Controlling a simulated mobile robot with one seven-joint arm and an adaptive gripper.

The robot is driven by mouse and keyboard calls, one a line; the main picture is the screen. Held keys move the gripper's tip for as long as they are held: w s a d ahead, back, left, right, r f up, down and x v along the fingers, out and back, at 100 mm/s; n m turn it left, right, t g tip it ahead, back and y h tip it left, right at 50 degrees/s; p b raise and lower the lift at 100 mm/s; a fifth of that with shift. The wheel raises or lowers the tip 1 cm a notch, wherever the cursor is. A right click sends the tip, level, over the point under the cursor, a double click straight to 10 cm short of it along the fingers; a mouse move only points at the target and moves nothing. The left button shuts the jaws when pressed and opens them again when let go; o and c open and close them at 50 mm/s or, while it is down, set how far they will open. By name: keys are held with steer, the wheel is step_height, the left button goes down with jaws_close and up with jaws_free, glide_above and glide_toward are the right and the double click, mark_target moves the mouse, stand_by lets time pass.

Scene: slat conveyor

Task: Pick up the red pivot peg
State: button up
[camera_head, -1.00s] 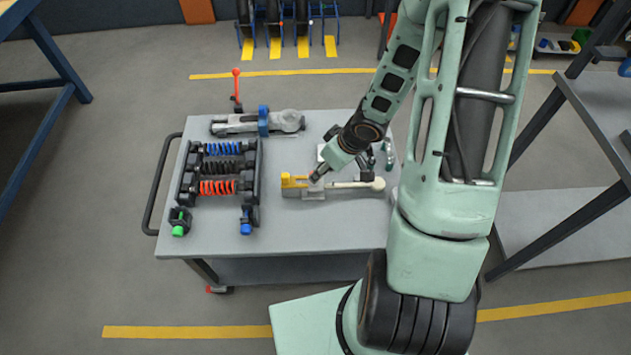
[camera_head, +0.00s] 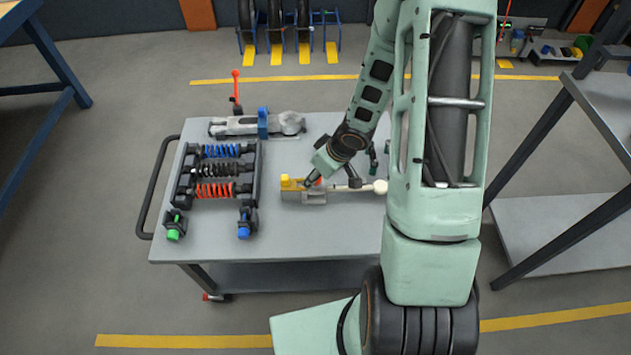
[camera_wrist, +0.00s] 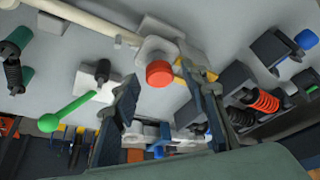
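The red pivot peg (camera_wrist: 159,73) shows its round red top in the wrist view. It sits in a pale block (camera_wrist: 158,50) joined to a long pale rod (camera_wrist: 75,15). In the head view a little red of the peg (camera_head: 318,182) shows right by my gripper (camera_head: 309,182), on the grey fixture (camera_head: 308,198) with a yellow end. My gripper (camera_wrist: 160,84) is open in the wrist view. Its two dark fingers stand on either side of the peg in the picture, with the peg just beyond the tips. No contact shows, and the gap to the peg is hard to judge.
The cart top (camera_head: 290,245) carries a rack of coil springs (camera_head: 217,170) to the left and a grey clamp-like part (camera_head: 262,124) behind. A green-knobbed lever (camera_wrist: 50,122) and dark-green handled parts (camera_wrist: 14,60) lie close by. The cart's front area is clear.

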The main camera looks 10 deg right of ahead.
jaws_close()
steer(key=shift+r, duration=0.1)
